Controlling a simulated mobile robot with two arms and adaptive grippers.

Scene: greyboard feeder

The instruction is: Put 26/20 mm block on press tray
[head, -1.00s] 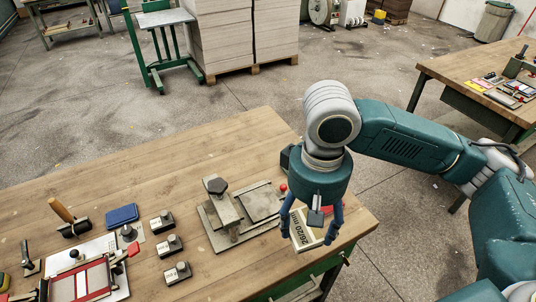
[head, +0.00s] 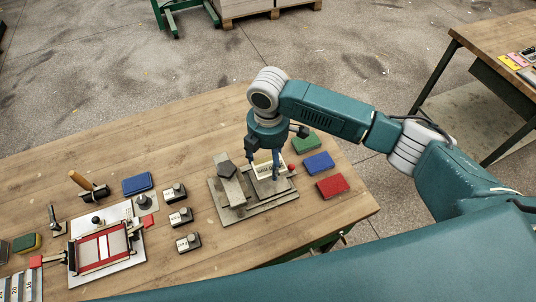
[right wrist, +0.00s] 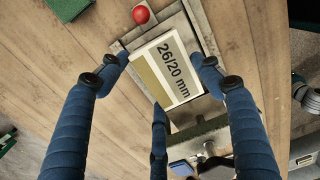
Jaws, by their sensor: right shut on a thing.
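The 26/20 mm block (right wrist: 176,70), a cream and tan block with dark print, is held between the blue fingers of my right gripper (right wrist: 163,72). In the head view the block (head: 265,166) is over the metal tray (head: 283,188) of the small press (head: 229,184), beside its upright arm. My right gripper (head: 265,153) points down there, shut on the block. In the right wrist view the tray rim (right wrist: 203,28) shows around and below the block. I cannot tell whether the block touches the tray. My left gripper is not in view.
Green (head: 307,142), blue (head: 319,163) and red (head: 333,185) pads lie right of the press. Several small labelled blocks (head: 181,217) and a red-framed jig (head: 100,249) stand to its left. The red knob (head: 292,168) is close to my gripper. The table's front middle is clear.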

